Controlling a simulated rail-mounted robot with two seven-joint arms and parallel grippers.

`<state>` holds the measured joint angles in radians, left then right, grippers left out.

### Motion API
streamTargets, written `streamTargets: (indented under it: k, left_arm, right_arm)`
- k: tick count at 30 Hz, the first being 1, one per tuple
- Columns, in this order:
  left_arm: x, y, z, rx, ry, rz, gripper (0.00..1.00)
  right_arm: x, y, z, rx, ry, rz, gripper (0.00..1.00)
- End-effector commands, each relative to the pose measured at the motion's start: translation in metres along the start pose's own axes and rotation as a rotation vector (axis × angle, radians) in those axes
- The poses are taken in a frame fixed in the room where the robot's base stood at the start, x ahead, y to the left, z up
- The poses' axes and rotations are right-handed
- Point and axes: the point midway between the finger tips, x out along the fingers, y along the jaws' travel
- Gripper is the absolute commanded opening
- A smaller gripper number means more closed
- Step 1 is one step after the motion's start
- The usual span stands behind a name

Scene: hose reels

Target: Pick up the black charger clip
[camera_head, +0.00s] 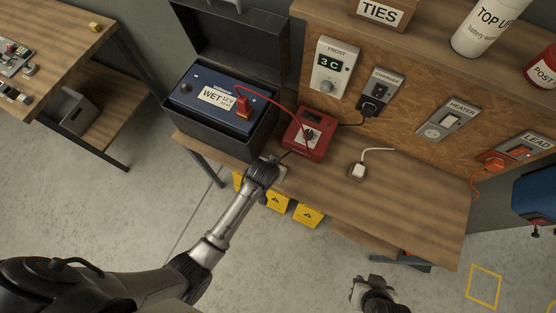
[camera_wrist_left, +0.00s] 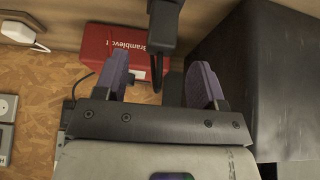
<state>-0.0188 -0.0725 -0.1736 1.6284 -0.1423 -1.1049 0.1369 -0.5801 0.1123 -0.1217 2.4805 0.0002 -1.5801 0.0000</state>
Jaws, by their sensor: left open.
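The black charger clip (camera_wrist_left: 165,22) shows at the top of the left wrist view, with a black cable running from it. It lies ahead of the gap between my left gripper's fingers (camera_wrist_left: 164,78), apart from them. The left gripper is open and empty. In the head view my left gripper (camera_head: 277,170) is low over the bench's front edge, between the battery box and the red charger (camera_head: 305,138), and hides the clip. The red charger also shows in the left wrist view (camera_wrist_left: 112,52). My right gripper (camera_head: 368,288) is at the bottom, in front of the bench; its fingers are unclear.
A blue battery (camera_head: 188,98) with a red clip (camera_head: 243,112) on top sits in an open black box (camera_head: 232,148). A white plug (camera_head: 358,171) lies on the bench (camera_head: 420,200), with clear wood to its right. Sockets line the back panel.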

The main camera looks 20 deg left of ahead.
Motion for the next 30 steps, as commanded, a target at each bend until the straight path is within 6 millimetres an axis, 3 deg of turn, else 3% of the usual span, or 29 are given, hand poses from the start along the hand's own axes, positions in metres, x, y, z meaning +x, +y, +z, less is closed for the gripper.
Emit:
streamTargets:
  k: [9,21,30]
  left_arm:
    - [0.036,-0.001,0.001,0.001,-0.002,-0.001,0.64]
    - [0.044,-0.001,0.001,0.000,-0.001,0.000,0.64]
    - [0.044,-0.001,0.001,0.000,-0.001,0.000,0.37]
  right_arm:
    - [0.000,0.003,0.001,-0.007,-0.002,0.007,0.26]
    - [0.000,0.004,0.001,-0.010,-0.002,0.011,0.26]
    - [0.000,0.002,0.001,-0.004,-0.002,0.006,0.26]
